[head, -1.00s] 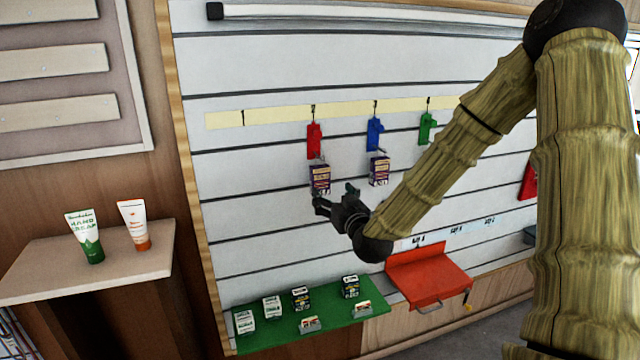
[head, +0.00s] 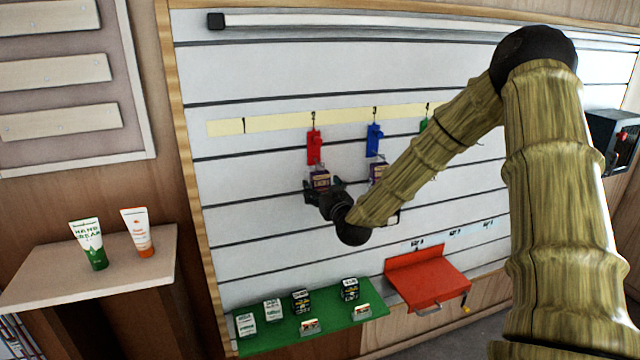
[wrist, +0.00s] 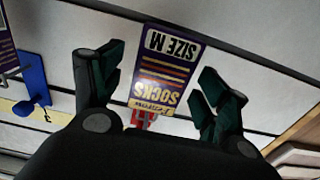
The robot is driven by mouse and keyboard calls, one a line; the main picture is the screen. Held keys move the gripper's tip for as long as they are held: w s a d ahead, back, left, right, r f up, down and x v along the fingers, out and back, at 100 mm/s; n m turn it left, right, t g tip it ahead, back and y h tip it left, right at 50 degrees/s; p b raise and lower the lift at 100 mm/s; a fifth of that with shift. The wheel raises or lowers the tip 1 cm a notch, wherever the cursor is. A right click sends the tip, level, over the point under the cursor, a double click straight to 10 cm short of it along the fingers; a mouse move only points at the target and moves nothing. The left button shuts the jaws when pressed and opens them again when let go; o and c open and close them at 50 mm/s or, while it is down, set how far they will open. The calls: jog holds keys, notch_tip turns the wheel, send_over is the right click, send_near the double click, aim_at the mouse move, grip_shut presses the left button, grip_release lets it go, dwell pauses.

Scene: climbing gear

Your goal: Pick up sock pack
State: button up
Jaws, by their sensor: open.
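A purple and white sock pack (wrist: 165,70) reading "SOCKS SIZE M" hangs below a red holder (head: 314,147) on the slatted wall. In the head view the sock pack (head: 320,179) is partly covered by my gripper (head: 323,190). In the wrist view my gripper (wrist: 160,92) is open, with one dark green finger on each side of the pack and visible gaps between. The pack appears upside down there. A second purple pack (head: 379,171) hangs below a blue holder (head: 374,140), partly hidden by my arm.
A green shelf (head: 272,339) with several small boxes stands below. A red bin-like shelf (head: 428,279) is to its right. A side ledge (head: 140,262) at left holds two tubes. A green holder (head: 424,125) is partly behind my arm.

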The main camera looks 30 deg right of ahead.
jog(key=shift+x, duration=0.95)
jog(key=c, duration=1.1)
jog(key=shift+c, duration=0.2)
jog(key=shift+r, duration=0.1)
